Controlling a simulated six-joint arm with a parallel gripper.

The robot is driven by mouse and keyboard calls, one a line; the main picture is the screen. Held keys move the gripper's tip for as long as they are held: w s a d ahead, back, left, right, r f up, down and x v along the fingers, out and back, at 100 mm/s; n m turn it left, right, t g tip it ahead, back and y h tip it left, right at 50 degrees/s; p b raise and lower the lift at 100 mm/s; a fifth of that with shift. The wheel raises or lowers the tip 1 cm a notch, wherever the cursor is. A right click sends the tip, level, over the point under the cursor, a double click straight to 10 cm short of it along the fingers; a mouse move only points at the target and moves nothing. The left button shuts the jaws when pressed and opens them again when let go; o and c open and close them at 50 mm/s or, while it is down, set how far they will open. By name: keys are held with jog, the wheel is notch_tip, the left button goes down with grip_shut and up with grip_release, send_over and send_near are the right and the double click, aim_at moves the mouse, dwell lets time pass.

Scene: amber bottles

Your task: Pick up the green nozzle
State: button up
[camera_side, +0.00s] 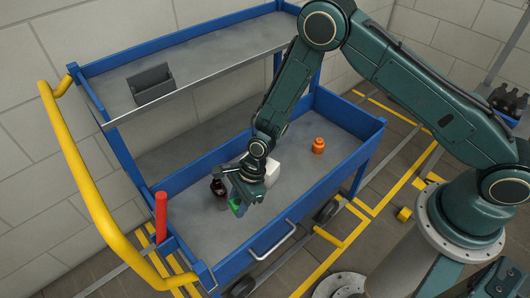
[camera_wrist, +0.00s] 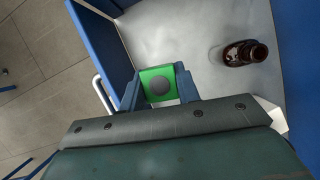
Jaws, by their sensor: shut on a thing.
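The green nozzle (camera_wrist: 158,84) is between the two blue fingers of my gripper (camera_wrist: 158,88) in the wrist view. It shows a flat green face with a dark round spot in the middle. The fingers are shut on its two sides. In the side view, a bit of the green nozzle (camera_side: 236,205) shows under my gripper (camera_side: 240,203), low over the cart's lower tray (camera_side: 205,240). I cannot tell whether the nozzle touches the tray. Most of it is hidden by the fingers there.
An amber bottle (camera_side: 218,187) stands close beside my gripper, also in the wrist view (camera_wrist: 245,53). A white block (camera_side: 272,171) is behind the wrist. An orange piece (camera_side: 318,145) stands farther right. The blue tray walls (camera_side: 290,215) surround the work. The tray's left part is clear.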

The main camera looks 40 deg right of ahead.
aim_at(238, 202)
jog(key=shift+r, duration=3.3)
